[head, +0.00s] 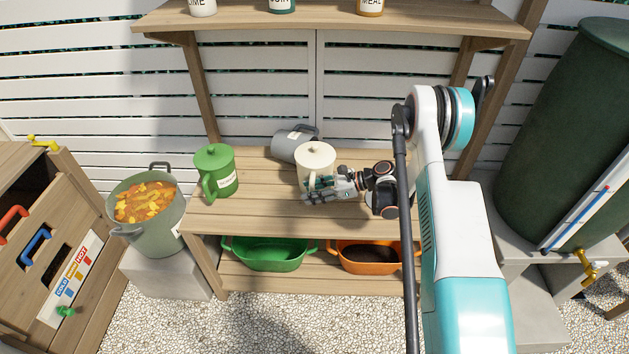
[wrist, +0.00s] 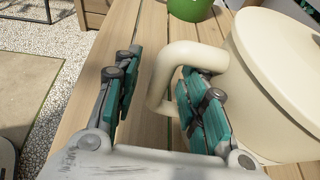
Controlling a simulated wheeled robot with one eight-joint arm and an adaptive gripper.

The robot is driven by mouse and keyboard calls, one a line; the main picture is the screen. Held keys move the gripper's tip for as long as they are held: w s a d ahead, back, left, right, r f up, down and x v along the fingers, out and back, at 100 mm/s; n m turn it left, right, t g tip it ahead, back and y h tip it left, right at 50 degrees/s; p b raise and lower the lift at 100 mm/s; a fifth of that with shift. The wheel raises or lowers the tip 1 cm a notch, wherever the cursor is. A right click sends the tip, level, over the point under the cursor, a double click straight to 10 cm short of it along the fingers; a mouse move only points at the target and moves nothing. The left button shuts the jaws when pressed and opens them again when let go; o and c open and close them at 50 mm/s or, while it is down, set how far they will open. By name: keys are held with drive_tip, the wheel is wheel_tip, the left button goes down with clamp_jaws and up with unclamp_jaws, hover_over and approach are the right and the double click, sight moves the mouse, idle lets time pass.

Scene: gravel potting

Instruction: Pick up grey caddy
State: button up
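The grey caddy (head: 289,147) lies tipped on its side at the back of the bench, its handle toward the right and a pale label on it. The cream caddy (head: 315,157) stands upright in front of it and to its right, partly overlapping it in the head view. My gripper (head: 316,188) is at the cream caddy's front. In the wrist view my gripper (wrist: 160,92) is open, with the cream handle (wrist: 160,78) between its teal-padded fingers, nearer the right finger. I cannot tell whether that finger touches it. The grey caddy is not visible in the wrist view.
A green caddy (head: 216,170) stands upright on the bench (head: 250,208) at left. A bucket of scraps (head: 145,203) is further left. The lower shelf holds a green tub (head: 265,256) and an orange tub (head: 372,262). An upper shelf (head: 330,17) overhangs the back.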

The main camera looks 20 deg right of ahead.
drive_tip(key=shift+a, duration=0.1)
clamp_jaws()
drive_tip(key=shift+r, duration=0.1)
